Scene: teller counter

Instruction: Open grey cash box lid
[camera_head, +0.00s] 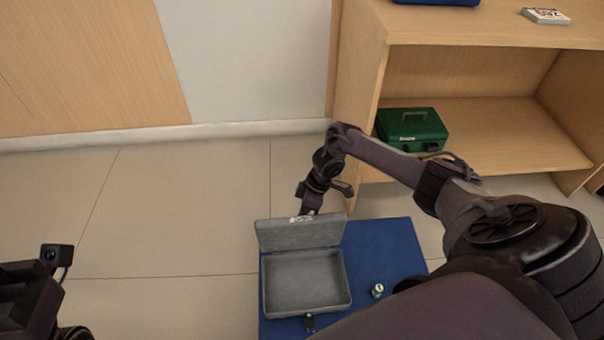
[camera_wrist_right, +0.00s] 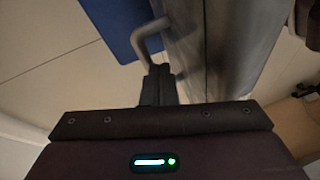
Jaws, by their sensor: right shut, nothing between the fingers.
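The grey cash box (camera_head: 306,307) stands on a blue surface with its lid (camera_head: 300,236) raised, tilted up at the far side, and its empty grey inside showing. My right gripper (camera_head: 306,212) is behind the lid's top edge and is shut with nothing in it. In the right wrist view, the shut fingers (camera_wrist_right: 158,84) are close to the box's curved grey handle (camera_wrist_right: 150,38) and the lid's grey face (camera_wrist_right: 240,45); I cannot tell whether they touch. Part of my left arm shows at the lower left, with its fingers out of view.
A small green cylinder (camera_head: 377,291) stands right of the box on the blue surface (camera_head: 385,245). A small black item (camera_head: 310,323) is at the box's front. A green cash box (camera_head: 412,128) sits on the wooden shelf (camera_head: 500,135). The tiled floor at left is clear.

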